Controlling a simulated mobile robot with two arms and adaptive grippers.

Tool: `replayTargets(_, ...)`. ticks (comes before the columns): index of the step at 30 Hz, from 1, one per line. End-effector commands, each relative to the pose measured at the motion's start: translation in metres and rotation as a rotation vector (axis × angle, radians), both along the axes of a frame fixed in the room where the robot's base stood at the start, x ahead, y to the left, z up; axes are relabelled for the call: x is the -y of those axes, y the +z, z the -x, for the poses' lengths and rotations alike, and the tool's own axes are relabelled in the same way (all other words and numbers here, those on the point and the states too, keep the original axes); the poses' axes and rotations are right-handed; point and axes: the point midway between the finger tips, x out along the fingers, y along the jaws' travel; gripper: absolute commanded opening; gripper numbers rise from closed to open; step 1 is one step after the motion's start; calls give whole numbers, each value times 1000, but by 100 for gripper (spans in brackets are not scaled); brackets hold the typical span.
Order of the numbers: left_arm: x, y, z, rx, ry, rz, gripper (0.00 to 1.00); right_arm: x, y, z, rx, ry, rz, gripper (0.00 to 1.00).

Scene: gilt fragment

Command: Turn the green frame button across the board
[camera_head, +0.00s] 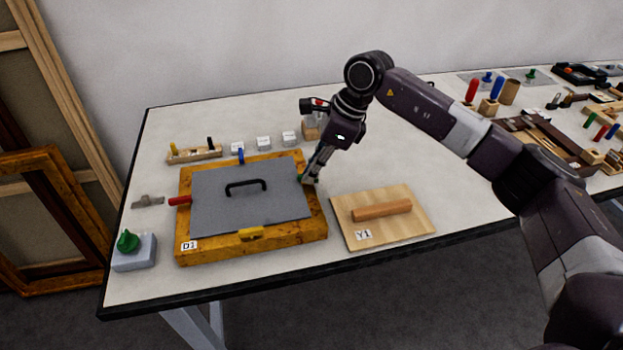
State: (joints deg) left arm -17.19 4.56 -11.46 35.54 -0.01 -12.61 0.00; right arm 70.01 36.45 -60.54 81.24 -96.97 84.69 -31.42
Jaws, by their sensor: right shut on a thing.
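A yellow-brown wooden frame (281,244) labelled D1 lies on the table with a grey board (228,212) in it. The board has a black handle (246,186) in its middle. The frame carries a blue button (241,155) at the back, a red button (180,200) at the left and a yellow button (251,233) at the front. My right gripper (308,177) reaches down to the frame's right side and is shut on the green button (300,178), which is mostly hidden by the fingers. My left gripper is not in view.
A wooden board (400,232) labelled Y1 with a round handle lies right of the frame. A grey block with a green knob (128,241) stands at the front left. A small rack (194,154) and several white blocks stand behind the frame. Tools crowd the far right.

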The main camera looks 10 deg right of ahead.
Motion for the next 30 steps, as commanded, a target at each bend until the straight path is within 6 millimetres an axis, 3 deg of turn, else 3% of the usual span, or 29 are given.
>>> replayTargets(15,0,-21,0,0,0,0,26,1,0,-4,4,308,1,0)
replayTargets(30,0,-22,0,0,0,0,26,1,1,-4,5,354,3,0)
